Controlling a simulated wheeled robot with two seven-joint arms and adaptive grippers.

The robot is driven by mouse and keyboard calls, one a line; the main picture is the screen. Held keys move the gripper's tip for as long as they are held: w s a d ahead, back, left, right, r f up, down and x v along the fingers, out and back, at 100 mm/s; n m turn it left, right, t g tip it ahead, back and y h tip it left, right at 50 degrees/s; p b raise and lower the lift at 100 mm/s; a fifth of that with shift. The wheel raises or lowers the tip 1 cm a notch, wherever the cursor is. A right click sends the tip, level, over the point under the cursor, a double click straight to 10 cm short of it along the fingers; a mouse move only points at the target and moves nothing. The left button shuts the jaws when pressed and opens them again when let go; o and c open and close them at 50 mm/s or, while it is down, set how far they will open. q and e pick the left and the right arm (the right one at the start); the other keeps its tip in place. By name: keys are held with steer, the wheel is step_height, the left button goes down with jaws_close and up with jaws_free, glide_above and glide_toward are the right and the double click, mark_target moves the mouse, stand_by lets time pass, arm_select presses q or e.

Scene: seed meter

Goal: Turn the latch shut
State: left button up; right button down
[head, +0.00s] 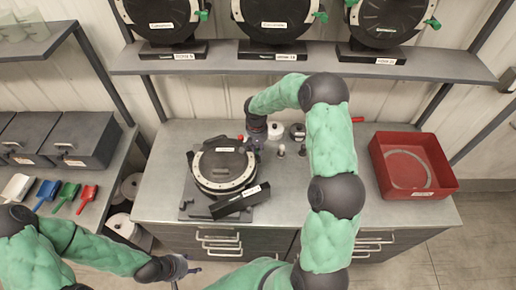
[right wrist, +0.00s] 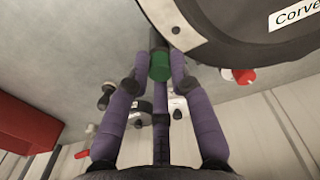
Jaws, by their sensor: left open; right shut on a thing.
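The seed meter (head: 222,168), a round dark housing with a pale rim, sits on a dark base on the metal bench in the head view. Its dark edge and a white label fill the top right of the right wrist view (right wrist: 235,30). The latch (right wrist: 160,66) is a green knob beside that edge. My right gripper (right wrist: 161,72) has its purple fingers around the green knob and is shut on it; the fingers hide part of the latch. In the head view this gripper (head: 253,142) is at the meter's upper right. My left gripper (head: 184,268) is open and empty, below the bench front.
A red bin (head: 447,182) stands at the bench's right. A dark labelled block (head: 240,201) lies across the meter base's front. Small parts (head: 297,132) stand near my right gripper. A shelf (head: 225,64) with several meters runs behind. Scoops (head: 46,193) lie at left.

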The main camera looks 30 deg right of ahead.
steer(key=n+b, duration=0.1)
steer(key=n, duration=0.1)
steer(key=shift+n, duration=0.3)
steer(key=n, duration=0.3)
steer(key=shift+n+y, duration=0.3)
steer(key=n, duration=0.3)
steer(key=shift+d+n+b, duration=0.1)
steer(key=shift+n+b, duration=0.2)
steer(key=shift+b, duration=0.05)
steer(key=shift+n, duration=2.1)
steer(key=c, duration=1.1)
jaws_free()
